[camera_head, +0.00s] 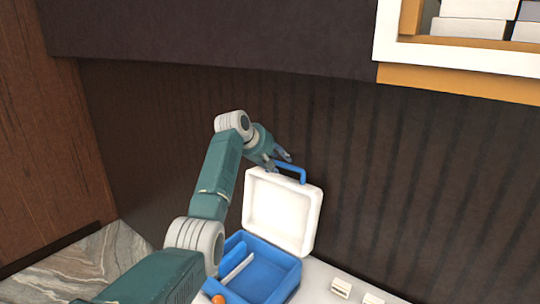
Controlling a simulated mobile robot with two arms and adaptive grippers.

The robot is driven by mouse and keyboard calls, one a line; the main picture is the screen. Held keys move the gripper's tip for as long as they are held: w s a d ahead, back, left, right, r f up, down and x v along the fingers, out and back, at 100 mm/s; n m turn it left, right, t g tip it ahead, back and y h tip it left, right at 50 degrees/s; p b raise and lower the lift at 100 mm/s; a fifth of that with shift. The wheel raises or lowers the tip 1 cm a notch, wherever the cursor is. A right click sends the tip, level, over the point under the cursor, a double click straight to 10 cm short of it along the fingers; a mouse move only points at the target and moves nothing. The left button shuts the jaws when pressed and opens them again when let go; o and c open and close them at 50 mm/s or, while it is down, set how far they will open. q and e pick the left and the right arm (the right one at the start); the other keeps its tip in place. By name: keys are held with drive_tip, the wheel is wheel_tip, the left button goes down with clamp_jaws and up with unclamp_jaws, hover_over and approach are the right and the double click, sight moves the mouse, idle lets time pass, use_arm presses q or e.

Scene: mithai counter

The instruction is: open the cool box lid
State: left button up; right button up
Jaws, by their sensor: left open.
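The cool box (284,287) is blue and stands on a white surface at the lower middle. Its white lid (283,212) stands raised, upright at the back, with its pale inner side facing me. A blue handle (292,171) sticks up from the lid's top edge. My left arm comes in from the lower left, and its open gripper (283,160) is at the top left of the lid, close by the handle. I cannot tell whether the fingers touch the handle. My arm hides part of the box's left side. My right gripper is not in view.
A blue-and-white item (234,262) and an orange round thing (218,299) show at the box's left part. Small white pieces (341,288) lie on the white surface (316,280) to the right. A dark ribbed panel (400,200) stands behind; a shelf with boxes (472,28) is at upper right.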

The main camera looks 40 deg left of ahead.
use_arm(q)
drive_tip(key=v, duration=0.6)
idle(0.5)
